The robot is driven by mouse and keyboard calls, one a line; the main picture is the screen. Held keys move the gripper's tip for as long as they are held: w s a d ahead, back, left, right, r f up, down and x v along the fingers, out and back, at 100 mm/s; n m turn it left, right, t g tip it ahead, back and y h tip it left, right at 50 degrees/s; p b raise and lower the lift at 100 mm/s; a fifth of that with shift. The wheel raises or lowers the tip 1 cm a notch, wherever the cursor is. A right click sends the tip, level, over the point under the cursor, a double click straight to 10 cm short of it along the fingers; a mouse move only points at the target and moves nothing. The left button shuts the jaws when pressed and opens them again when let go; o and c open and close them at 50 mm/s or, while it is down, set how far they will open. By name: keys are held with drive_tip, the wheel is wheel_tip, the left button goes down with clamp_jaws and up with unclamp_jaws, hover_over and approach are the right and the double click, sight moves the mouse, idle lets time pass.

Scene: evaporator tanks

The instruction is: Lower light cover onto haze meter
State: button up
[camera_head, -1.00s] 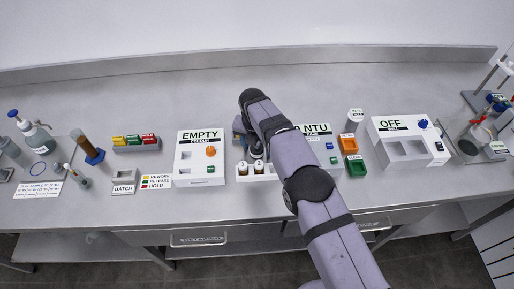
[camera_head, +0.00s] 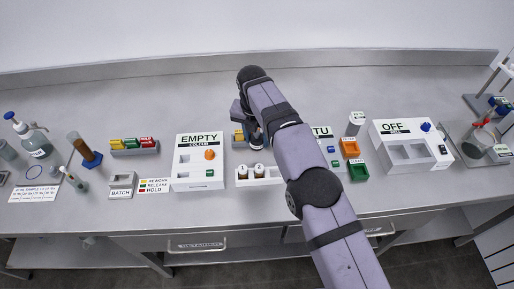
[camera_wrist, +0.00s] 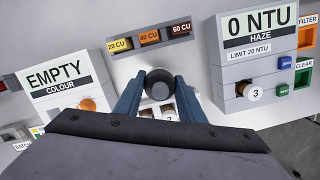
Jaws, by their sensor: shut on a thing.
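My gripper (camera_wrist: 158,100) is shut on the light cover (camera_wrist: 159,83), a dark round cup held between its two blue fingers in the wrist view. The haze meter (camera_wrist: 234,74) is to the right of the gripper, showing 0 NTU. A vial with cap 3 (camera_wrist: 254,93) sits in its well, uncovered. The cover is apart from the meter, to its left and near the rack with vials 1 and 2. In the head view my arm hides part of the haze meter (camera_head: 324,147).
The colour meter (camera_wrist: 60,85), reading EMPTY, stands to the left. A rack of 20, 40 and 60 CU standards (camera_wrist: 149,38) lies behind the gripper. The vial rack (camera_head: 274,174) is in front. FILTER (camera_head: 349,146) and CLEAR (camera_head: 357,170) trays are right of the haze meter.

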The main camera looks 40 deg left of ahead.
drive_tip(key=shift+r+p, duration=0.4)
drive_tip(key=shift+r, duration=1.05)
drive_tip(key=shift+w+d+r, duration=0.15)
drive_tip(key=shift+w+d, duration=0.1)
drive_tip(key=shift+w, duration=0.05)
drive_tip(key=w+d+m+p, duration=0.2)
drive_tip(key=d, duration=0.2)
drive_tip(key=w+d+r+m+p, duration=0.1)
drive_tip(key=w+d+m+p, duration=0.1)
drive_tip(key=d, duration=0.3)
drive_tip(key=w+d+r+m+h+p, duration=0.1)
drive_tip(key=w+d+p, duration=0.1)
drive_tip(key=d, duration=0.3)
drive_tip(key=shift+w+r+m, duration=0.1)
drive_tip(key=shift+r+m, duration=0.05)
drive_tip(key=shift+m, duration=0.25)
drive_tip(key=shift+d, duration=0.45)
drive_tip(key=shift+p, duration=0.55)
drive_tip(key=shift+f+b, duration=1.4)
drive_tip(key=shift+f, duration=1.9)
drive_tip(key=shift+f, duration=0.1)
